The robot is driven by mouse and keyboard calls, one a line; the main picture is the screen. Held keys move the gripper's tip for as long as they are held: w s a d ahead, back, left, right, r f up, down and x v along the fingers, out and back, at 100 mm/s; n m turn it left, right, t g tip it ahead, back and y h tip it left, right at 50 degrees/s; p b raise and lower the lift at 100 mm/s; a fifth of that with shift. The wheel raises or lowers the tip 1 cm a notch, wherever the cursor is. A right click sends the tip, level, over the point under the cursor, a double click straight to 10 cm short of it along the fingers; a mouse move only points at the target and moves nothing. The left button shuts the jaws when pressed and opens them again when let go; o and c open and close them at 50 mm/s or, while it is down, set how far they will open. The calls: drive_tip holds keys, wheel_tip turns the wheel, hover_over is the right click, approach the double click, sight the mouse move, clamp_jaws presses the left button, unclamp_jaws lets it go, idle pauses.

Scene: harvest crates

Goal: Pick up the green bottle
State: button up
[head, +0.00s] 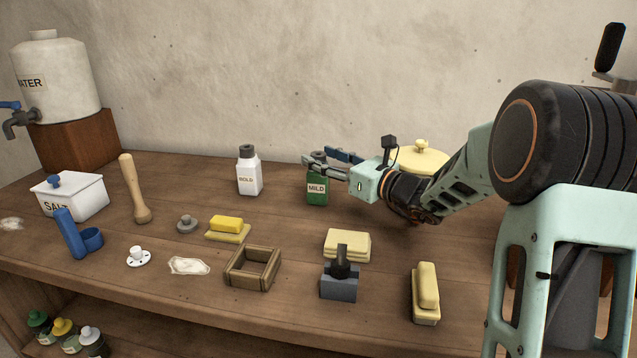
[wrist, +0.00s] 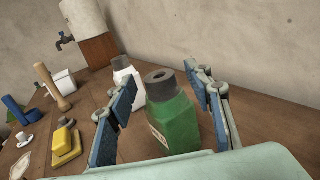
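The green bottle (head: 317,188) has a grey cap and a "MILD" label and stands upright on the wooden table near the back wall. My gripper (head: 332,159) is at its top, reaching in from the right. In the wrist view the green bottle (wrist: 173,122) stands between the two blue-padded fingers of my gripper (wrist: 163,100). The fingers are spread, with a visible gap on each side near the cap. Lower contact is hidden by the gripper body.
A white "BOLD" bottle (head: 248,172) stands left of the green one. A yellow-lidded container (head: 420,158) is behind my wrist. Butter blocks (head: 347,244), a wooden frame (head: 252,268), a pestle (head: 135,190) and a salt box (head: 70,197) lie farther forward or left.

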clamp_jaws()
idle(0.5)
